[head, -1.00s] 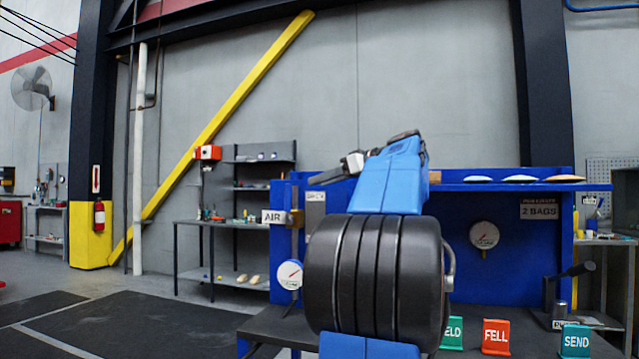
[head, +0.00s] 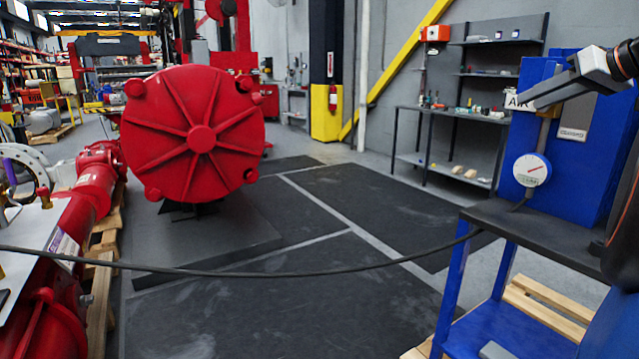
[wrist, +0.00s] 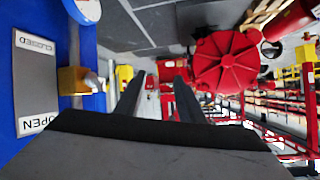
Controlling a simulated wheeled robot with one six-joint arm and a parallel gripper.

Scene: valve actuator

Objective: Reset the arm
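My arm enters at the right edge of the head view, and my gripper (head: 522,98) points left in front of the blue panel (head: 602,150). In the wrist view its two dark fingers (wrist: 160,76) stand apart with a clear gap. Nothing is held between them. A brass valve fitting (wrist: 80,80) sits left of the fingers, apart from them, beside a grey plate (wrist: 35,85) marked CLOSED and OPEN. A large round red actuator (head: 200,135) stands at the left of the head view; it also shows in the wrist view (wrist: 228,62). Part of my arm is cut off.
A black cable (head: 280,273) hangs across the foreground. Red pipework (head: 95,190) lies at left. A grey shelf table (head: 450,115) stands behind. Dark floor mats (head: 380,205) are clear in the middle.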

